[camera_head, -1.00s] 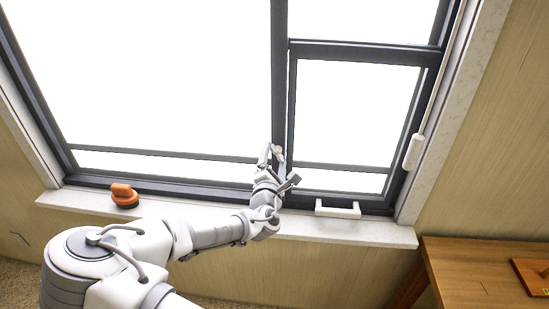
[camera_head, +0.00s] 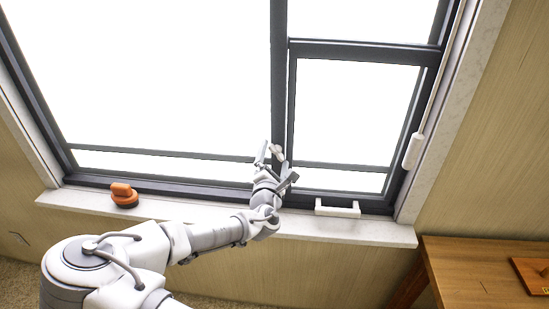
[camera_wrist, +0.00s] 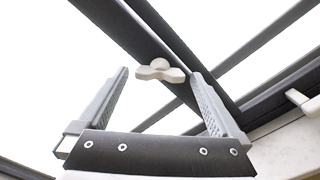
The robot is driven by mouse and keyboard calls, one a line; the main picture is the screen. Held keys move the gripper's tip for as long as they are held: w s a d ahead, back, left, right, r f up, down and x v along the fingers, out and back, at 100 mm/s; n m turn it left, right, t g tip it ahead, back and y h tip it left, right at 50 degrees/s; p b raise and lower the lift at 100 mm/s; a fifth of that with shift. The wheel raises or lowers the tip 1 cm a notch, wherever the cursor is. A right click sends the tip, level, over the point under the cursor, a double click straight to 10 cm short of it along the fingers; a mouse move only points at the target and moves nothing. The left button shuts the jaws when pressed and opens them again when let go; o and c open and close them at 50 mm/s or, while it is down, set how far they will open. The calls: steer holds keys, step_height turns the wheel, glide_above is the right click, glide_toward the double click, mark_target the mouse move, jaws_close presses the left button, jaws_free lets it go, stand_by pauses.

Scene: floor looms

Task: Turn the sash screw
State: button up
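The sash screw is a small pale wing-shaped knob (camera_wrist: 160,71) on the dark upright window bar (camera_wrist: 128,34). In the wrist view it lies beyond my gripper (camera_wrist: 158,75), between the line of the two fingers and nearer the right fingertip. The fingers are wide apart with nothing between them that I can see held. In the head view my gripper (camera_head: 270,153) is at the lower part of the upright bar, and the knob (camera_head: 277,152) shows pale beside the fingers. Whether a finger touches it I cannot tell.
A white handle (camera_head: 337,209) sits on the lower frame at right. An orange object (camera_head: 124,195) rests on the sill (camera_head: 85,201) at left. A white pull (camera_head: 414,151) hangs at the right frame. A wooden table (camera_head: 480,270) stands at lower right.

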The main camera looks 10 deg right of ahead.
steer(key=p+v, duration=0.6)
steer(key=v, duration=1.1)
steer(key=shift+s, duration=0.2)
